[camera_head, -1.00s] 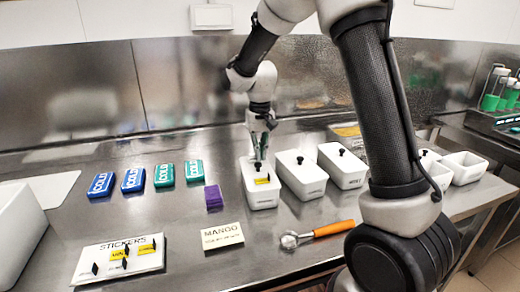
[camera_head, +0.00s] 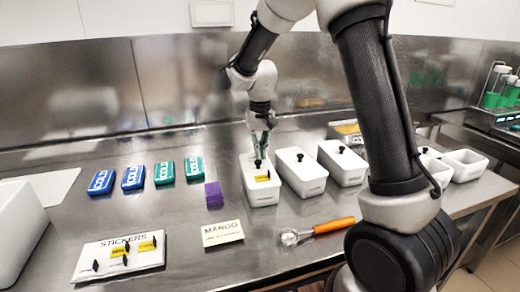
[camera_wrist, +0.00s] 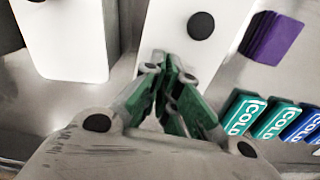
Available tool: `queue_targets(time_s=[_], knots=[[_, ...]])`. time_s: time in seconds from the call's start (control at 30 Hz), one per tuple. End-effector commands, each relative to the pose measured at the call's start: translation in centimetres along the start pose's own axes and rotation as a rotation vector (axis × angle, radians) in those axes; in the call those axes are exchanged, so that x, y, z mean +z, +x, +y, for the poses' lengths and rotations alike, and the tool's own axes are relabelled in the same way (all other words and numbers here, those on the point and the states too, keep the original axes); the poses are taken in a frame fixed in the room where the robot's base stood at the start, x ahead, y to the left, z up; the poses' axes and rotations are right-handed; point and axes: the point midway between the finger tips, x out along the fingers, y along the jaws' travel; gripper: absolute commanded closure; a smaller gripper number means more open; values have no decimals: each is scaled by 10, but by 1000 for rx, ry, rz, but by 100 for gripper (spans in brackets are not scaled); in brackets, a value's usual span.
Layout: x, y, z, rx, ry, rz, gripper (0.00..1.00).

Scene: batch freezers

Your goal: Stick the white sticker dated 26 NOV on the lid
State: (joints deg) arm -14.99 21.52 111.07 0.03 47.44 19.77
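The white sticker dated 26 NOV is not readable in any view. The stickers board (camera_head: 145,262) lies at the front left with small yellow and pale stickers and black tabs. A yellow sticker (camera_head: 262,179) lies on the lid of the leftmost white container (camera_head: 261,194). My gripper (camera_head: 259,152) is above that lid, near its black knob, which the wrist view (camera_wrist: 201,25) shows just beyond my fingers. In the wrist view, my green-padded fingers (camera_wrist: 172,68) converge closely. Any gap or thin item between their tips is unclear, and the sticker is hidden there.
Two more lidded white containers (camera_head: 300,174) stand to the right. Blue and green COLD packs (camera_head: 132,178) and a purple block (camera_head: 213,195) lie to the left. A MANGO card (camera_head: 222,234) and an orange-handled scoop (camera_head: 333,227) lie in front.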

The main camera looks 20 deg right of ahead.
Motion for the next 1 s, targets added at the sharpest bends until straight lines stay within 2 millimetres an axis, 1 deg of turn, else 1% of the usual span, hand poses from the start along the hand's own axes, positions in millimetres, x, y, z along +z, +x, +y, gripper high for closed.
queue_targets(time_s=[0.3, 0.33, 0.4, 0.47, 0.67, 0.7, 0.83, 1.0], knots=[[0, 0, 0, 0, 0, 0, 100], [0, 0, 0, 0, 0, 0, 92], [0, 0, 0, 0, 0, 0, 79], [0, 0, 0, 0, 0, 0, 70], [0, 0, 0, 0, 0, 0, 70], [0, 0, 0, 0, 0, 0, 68], [0, 0, 0, 0, 0, 0, 45], [0, 0, 0, 0, 0, 0, 45]])
